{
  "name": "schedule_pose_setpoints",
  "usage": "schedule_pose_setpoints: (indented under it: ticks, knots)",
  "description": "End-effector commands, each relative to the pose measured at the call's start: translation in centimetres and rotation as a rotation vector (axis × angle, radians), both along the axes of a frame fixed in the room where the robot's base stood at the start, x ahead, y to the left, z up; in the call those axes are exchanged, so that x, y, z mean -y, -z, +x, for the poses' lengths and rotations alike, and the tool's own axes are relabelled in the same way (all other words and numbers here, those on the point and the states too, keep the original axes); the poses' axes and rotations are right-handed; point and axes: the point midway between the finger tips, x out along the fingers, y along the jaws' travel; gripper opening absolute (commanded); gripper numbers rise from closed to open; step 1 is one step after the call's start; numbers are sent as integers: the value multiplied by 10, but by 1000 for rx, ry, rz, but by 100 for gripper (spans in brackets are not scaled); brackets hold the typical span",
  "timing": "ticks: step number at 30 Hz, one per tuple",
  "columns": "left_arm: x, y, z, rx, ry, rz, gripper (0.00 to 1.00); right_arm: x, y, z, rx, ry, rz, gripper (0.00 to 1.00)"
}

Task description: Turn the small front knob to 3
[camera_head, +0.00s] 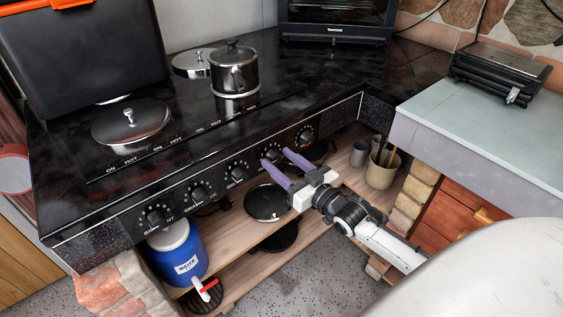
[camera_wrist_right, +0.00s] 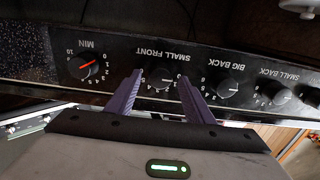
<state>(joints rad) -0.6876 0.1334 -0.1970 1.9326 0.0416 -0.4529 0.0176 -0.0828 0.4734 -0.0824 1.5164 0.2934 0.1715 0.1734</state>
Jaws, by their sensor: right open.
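The small front knob (camera_wrist_right: 160,80) is a round black dial on the front panel, with the upside-down words SMALL FRONT beside it in the right wrist view. In the head view the knob (camera_head: 272,155) is partly covered by my fingers. My right gripper (camera_wrist_right: 160,76) is open, its two purple fingers on either side of the knob. In the head view the right gripper (camera_head: 275,156) reaches the panel from the lower right. Contact with the knob cannot be told. The knob's pointer is too blurred to read. My left gripper is not in view.
Neighbouring knobs are close: the big back knob (camera_wrist_right: 226,88) and one with a red pointer (camera_wrist_right: 89,66). A pot (camera_head: 234,75) stands on the black cooktop (camera_head: 175,125). Below are a wooden shelf (camera_head: 225,232), a blue water container (camera_head: 175,250) and a utensil pot (camera_head: 380,172).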

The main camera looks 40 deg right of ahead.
Motion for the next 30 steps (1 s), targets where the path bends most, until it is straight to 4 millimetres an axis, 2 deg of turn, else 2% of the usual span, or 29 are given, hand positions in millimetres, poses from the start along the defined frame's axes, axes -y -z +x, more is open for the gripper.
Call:
schedule_pose_setpoints:
  ticks: [5,8,12,13,23,30]
  knots:
    - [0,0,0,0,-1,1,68,0,0,0,-1,0,0,48]
    - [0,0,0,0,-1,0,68,0,0,0,-1,0,0,34]
    - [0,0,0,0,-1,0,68,0,0,0,0,0,0,11]
    - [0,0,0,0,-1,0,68,0,0,0,0,0,0,8]
    - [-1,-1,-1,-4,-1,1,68,0,0,0,-5,0,46,8]
    - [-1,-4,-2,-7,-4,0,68,1,-1,0,-16,0,193,8]
